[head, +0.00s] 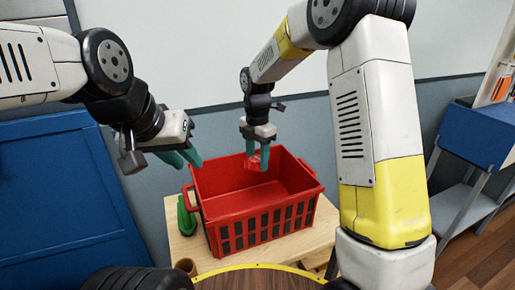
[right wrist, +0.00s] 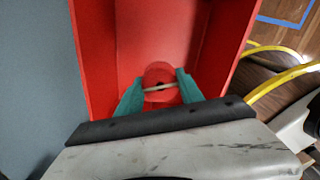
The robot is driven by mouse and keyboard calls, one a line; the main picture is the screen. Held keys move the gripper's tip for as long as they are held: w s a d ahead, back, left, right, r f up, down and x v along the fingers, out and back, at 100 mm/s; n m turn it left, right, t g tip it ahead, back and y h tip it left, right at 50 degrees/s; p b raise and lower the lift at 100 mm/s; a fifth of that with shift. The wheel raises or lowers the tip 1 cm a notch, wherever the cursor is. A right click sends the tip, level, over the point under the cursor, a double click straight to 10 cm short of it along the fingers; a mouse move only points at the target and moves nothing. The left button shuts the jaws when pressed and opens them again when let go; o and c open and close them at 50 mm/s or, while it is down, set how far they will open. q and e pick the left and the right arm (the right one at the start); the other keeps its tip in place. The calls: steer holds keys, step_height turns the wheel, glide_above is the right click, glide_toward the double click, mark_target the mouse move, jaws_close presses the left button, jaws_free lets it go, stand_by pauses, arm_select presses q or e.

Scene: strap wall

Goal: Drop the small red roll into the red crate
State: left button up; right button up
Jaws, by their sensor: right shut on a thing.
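The small red roll (head: 253,162) is between the teal fingers of my right gripper (head: 257,156) in the head view. In the right wrist view the roll (right wrist: 160,82) shows its round end with a pale band, and my right gripper (right wrist: 160,92) is shut on it. The red crate (head: 262,212) stands on a wooden table, and the roll is over its opening, near the back wall. The crate's red walls (right wrist: 96,60) surround the roll in the right wrist view. My left gripper (head: 188,158) is beside the crate's left rim, with its fingers apart and nothing seen between them.
A green object (head: 187,215) is on the wooden table (head: 182,246) left of the crate. A small brown pot (head: 185,266) stands at the front left. A blue cabinet (head: 65,200) is at the left, and a blue-topped stand (head: 482,135) is at the right.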

mark_target(257, 167)
steer(key=shift+f, duration=1.75)
steer(key=o, duration=1.4)
